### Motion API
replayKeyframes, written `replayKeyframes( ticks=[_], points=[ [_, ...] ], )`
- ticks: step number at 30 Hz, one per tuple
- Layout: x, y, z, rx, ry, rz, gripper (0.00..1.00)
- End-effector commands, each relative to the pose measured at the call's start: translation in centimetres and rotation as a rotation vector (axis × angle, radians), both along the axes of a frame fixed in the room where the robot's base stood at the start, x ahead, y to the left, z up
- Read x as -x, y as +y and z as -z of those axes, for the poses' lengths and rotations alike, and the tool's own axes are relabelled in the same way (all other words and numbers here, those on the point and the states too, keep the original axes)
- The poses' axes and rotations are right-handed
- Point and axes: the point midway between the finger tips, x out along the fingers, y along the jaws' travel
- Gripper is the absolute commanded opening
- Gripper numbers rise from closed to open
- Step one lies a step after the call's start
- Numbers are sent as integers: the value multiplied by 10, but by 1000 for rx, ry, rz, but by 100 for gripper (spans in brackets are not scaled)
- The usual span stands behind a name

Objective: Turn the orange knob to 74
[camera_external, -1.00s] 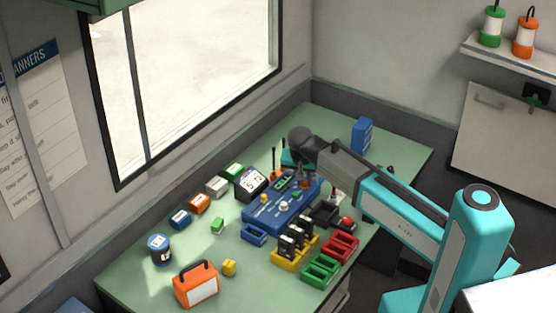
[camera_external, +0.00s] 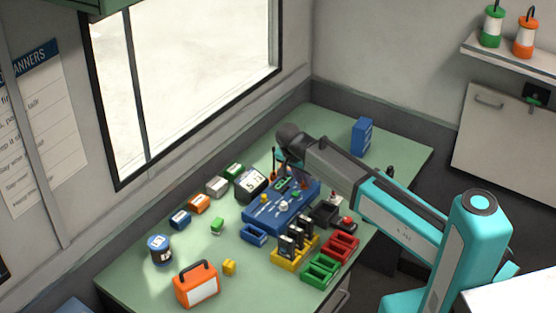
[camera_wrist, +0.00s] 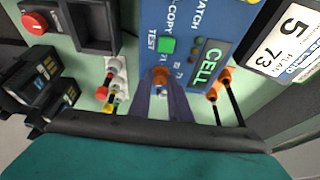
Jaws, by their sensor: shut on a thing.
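The orange knob (camera_wrist: 160,73) sits at the lower edge of the blue console (camera_wrist: 181,15), below a green square button (camera_wrist: 167,45). My gripper (camera_wrist: 160,84) is shut on the knob, with its two dark fingers at either side of it. Small marks are printed beside the knob, too small to read. A tilted black-framed display (camera_wrist: 286,40) at the right shows a 5 and a 73. In the external view my gripper reaches down at the far end of the blue console (camera_external: 268,214), and my wrist hides the knob there.
Cables with orange plugs (camera_wrist: 217,84) lie close right of my fingers, and white, red and yellow plugs (camera_wrist: 115,75) close left. A red button (camera_wrist: 35,22) is at upper left. Yellow (camera_external: 283,262), green (camera_external: 320,268) and red (camera_external: 344,245) holders stand at the table's front.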

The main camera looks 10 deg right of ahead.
Motion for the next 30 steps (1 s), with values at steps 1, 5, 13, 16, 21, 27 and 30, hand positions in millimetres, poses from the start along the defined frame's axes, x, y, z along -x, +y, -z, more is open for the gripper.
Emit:
replayKeyframes(
  ticks=[1,5,13,16,21,27,30],
  points=[
    [1,0,1,-1,2,-1,0],
    [1,0,1,-1,2,-1,33],
    [0,0,0,0,1,-1,36],
    [0,0,0,0,1,-1,36],
    [2,2,-6,-1,0,-1,36],
    [6,7,-21,-1,-1,-2,36],
    [9,10,-32,-1,-1,-2,36]
  ],
)
